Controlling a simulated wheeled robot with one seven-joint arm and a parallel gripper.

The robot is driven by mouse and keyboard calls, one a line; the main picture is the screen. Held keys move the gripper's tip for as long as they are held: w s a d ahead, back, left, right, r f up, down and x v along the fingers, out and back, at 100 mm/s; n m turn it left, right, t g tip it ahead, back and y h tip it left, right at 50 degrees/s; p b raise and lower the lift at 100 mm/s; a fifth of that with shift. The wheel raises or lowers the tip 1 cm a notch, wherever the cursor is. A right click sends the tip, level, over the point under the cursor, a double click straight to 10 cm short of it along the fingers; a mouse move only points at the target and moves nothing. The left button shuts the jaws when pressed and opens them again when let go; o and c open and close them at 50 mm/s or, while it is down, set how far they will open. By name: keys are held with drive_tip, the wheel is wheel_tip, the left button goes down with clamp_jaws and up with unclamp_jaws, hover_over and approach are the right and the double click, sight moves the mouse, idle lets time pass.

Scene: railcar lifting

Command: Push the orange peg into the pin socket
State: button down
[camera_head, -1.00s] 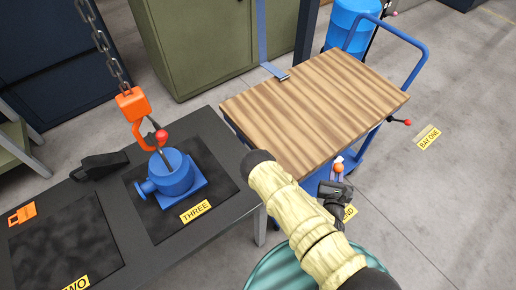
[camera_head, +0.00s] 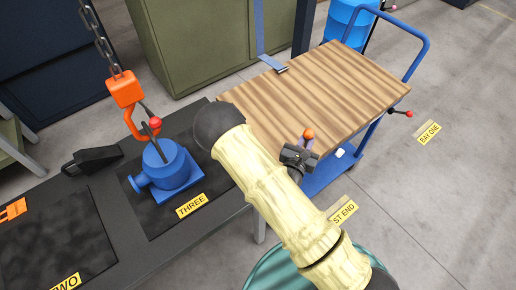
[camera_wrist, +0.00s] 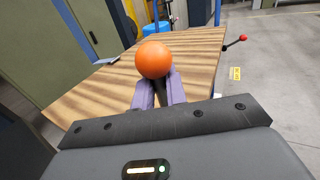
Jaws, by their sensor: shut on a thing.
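The orange peg shows as a round orange head (camera_wrist: 154,59) in the wrist view, held between the purple fingers of my gripper (camera_wrist: 158,92). The peg's lower part is hidden by the fingers. In the head view the orange head (camera_head: 308,134) sits at the tip of my gripper (camera_head: 304,146), which appears over the near right edge of the wooden cart deck (camera_head: 330,85). My gripper is shut on the peg. I cannot make out the pin socket. A small white part (camera_head: 340,153) shows beside the cart's blue frame; I cannot tell what it is.
A blue pump (camera_head: 168,165) stands on the dark bench at left, with an orange hook (camera_head: 127,92) on a chain over it. The cart has a blue handle (camera_head: 415,45) and a red-tipped lever (camera_head: 408,114).

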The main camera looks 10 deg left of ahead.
drive_tip(key=s+a+r+m+g+h+b, duration=0.1)
drive_tip(key=s+a+r+m+h+b, duration=0.1)
drive_tip(key=s+a, duration=0.3)
drive_tip(key=s+a+r+m+g+h+b, duration=0.1)
drive_tip(key=s+a+r+h+b, duration=0.2)
drive_tip(key=a, duration=0.6)
drive_tip(key=shift+s+r+m+h+b, duration=0.3)
drive_tip(key=shift+s+r+m+b, duration=0.15)
drive_tip(key=shift+s, duration=0.45)
drive_tip(key=shift+s+a, duration=0.1)
drive_tip(key=shift+g, duration=0.3)
drive_tip(key=shift+f+b, duration=1.4)
drive_tip(key=shift+f, duration=1.55)
drive_tip(key=shift+p, duration=0.8)
drive_tip(key=shift+f+b, duration=1.25)
drive_tip(key=shift+f, duration=1.05)
drive_tip(key=c, duration=1.3)
unclamp_jaws()
drive_tip(key=shift+c, duration=0.2)
